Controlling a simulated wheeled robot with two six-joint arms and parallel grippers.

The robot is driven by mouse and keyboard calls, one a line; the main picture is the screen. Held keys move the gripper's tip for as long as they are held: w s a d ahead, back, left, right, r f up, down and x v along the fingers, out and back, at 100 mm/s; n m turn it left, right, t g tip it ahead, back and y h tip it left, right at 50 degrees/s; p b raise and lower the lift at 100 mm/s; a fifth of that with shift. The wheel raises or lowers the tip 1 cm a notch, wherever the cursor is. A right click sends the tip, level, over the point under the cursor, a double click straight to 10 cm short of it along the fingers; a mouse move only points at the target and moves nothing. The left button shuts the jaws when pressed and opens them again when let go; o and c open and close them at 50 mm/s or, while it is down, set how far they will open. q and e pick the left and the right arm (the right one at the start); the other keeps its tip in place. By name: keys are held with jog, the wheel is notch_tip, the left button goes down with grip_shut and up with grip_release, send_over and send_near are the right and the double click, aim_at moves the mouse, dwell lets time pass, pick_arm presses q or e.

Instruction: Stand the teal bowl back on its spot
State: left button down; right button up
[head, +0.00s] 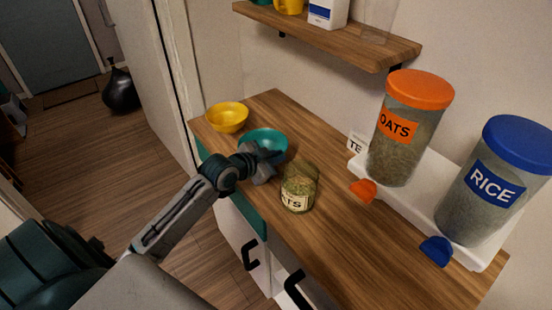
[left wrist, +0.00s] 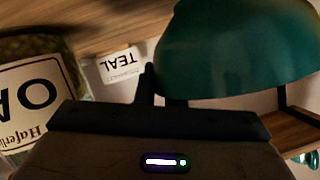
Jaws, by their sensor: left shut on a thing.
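The teal bowl (head: 263,139) is over the counter's left part, between the yellow bowl and a glass jar. It looks upright; I cannot tell if it touches the wood. My left gripper (head: 267,161) is shut on its near rim. The left wrist view shows the teal bowl (left wrist: 235,55) large and close, with a dark finger against it. A white card reading TEAL (left wrist: 122,65) appears upside down there. In the head view the card (head: 356,145), partly hidden, stands at the wall behind the counter. My right gripper is not in view.
The glass jar (head: 299,188) stands just right of my left gripper. The yellow bowl (head: 227,117) is at the counter's far left end. The oats (head: 405,130) and rice (head: 495,185) dispensers stand on a white base at right. A shelf (head: 335,37) hangs above. Bare wood lies before the card.

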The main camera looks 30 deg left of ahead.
pick_arm(q)
jog(key=shift+f, duration=0.6)
jog(key=c, duration=1.5)
grip_release()
jog(key=shift+s, duration=0.15)
jog(key=p+v, duration=0.1)
jog(key=v, duration=1)
jog(key=shift+s+r+p, duration=0.2)
jog(key=shift+s+p, duration=0.1)
jog(key=shift+s, duration=0.05)
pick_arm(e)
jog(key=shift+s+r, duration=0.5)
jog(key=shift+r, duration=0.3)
pick_arm(q)
jog(key=shift+a, duration=0.1)
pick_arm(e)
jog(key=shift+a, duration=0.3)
